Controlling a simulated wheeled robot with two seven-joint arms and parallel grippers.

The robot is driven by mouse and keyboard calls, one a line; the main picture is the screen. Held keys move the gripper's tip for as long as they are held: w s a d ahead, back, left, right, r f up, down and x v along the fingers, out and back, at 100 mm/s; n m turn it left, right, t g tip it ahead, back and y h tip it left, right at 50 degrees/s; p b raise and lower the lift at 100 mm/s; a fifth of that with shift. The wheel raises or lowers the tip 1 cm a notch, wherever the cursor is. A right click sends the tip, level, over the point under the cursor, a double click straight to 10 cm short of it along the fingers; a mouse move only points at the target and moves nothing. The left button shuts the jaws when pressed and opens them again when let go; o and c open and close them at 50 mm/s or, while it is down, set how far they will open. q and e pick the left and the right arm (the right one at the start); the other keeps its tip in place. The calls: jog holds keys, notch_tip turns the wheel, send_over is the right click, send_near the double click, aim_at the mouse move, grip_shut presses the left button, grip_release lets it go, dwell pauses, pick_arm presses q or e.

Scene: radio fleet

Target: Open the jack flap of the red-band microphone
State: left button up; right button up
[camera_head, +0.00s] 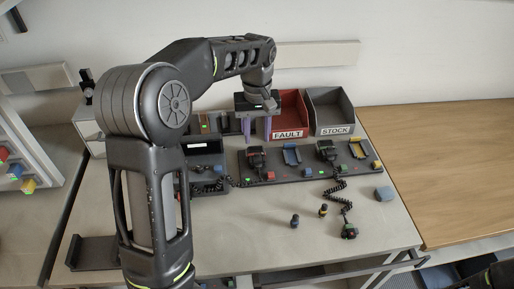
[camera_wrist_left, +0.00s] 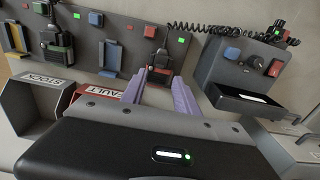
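A dark microphone (camera_head: 256,160) with a small red part sits in the left part of the grey rack. It also shows in the left wrist view (camera_wrist_left: 160,60), with a red patch low on its body. I take it for the red-band microphone; its jack flap is too small to make out. My left gripper (camera_head: 257,139) points down over the rack just behind this microphone. Its two purple fingers are apart with nothing seen between them. In the left wrist view the fingertips (camera_wrist_left: 159,80) lie either side of the microphone's lower end.
A green-marked microphone (camera_head: 327,151) and blue and yellow cradles share the rack (camera_head: 290,178). The red FAULT bin (camera_head: 289,112) and grey STOCK bin (camera_head: 331,110) stand behind. A dark unit (camera_head: 205,170) stands left.

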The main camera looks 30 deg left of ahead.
aim_at(257, 154)
pick_arm(q)
notch_tip(257, 154, down, 6)
jog(key=shift+f, duration=0.1)
jog(key=shift+c, duration=0.2)
grip_shut()
dwell(0.3)
